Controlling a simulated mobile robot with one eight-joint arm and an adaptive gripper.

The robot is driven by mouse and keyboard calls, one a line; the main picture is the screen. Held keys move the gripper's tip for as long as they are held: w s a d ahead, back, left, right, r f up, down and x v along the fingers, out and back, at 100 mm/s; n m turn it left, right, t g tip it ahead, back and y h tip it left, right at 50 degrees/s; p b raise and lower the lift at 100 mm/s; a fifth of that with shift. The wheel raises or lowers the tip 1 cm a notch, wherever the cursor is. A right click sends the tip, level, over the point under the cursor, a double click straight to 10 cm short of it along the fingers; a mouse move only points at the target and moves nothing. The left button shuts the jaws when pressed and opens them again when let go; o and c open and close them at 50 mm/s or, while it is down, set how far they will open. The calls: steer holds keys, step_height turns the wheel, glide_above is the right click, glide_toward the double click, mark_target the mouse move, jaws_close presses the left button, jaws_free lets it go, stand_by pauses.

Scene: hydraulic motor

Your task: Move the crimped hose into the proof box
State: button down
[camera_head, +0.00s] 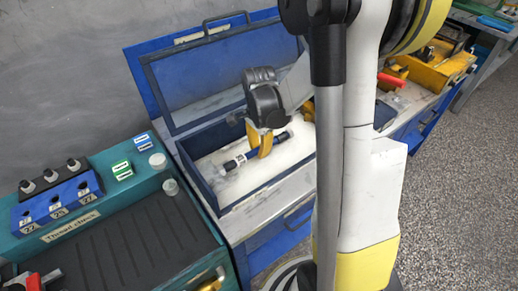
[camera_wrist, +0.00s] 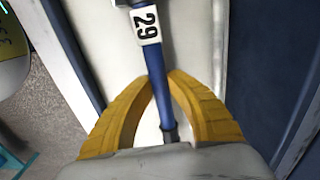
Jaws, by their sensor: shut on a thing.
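The crimped hose (camera_wrist: 156,78) is blue with a white tag reading 29 and a dark end. My gripper (camera_wrist: 162,80) has its yellow fingers shut on the hose, one on each side. In the head view the hose (camera_head: 233,163) lies across my gripper's yellow fingers (camera_head: 262,148), within the outline of the open proof box (camera_head: 212,197). The box is blue with a pale lining and a raised lid. I cannot tell whether the hose touches the lining. My arm covers part of the box's right side.
A teal station (camera_head: 130,235) with a ribbed dark mat, a blue numbered block (camera_head: 58,202) and clear caps stands at the left. A yellow tray (camera_head: 440,68) and other parts lie on the bench at the back right. The grey wall is behind.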

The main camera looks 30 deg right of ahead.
mark_target(259, 148)
steer(key=shift+f+b, duration=0.7)
steer(key=shift+f, duration=0.15)
steer(key=c, duration=1.3)
jaws_free()
steer(key=shift+r, duration=0.1)
step_height(259, 148, up, 12)
steer(key=s+a+r+n+t, duration=0.1)
steer(key=s+a+n+t, duration=0.1)
steer(key=n, duration=0.4)
steer(key=s+a+r+n+t, duration=0.2)
steer(key=s+a+n, duration=0.3)
steer(key=a, duration=0.2)
steer(key=s+a+r+n+t, duration=0.2)
steer(key=s+a+n+t, duration=0.1)
steer(key=a+n, duration=0.2)
steer(key=shift+s+a+n, duration=0.1)
steer(key=shift+s+n, duration=0.3)
steer(key=shift+n, duration=0.4)
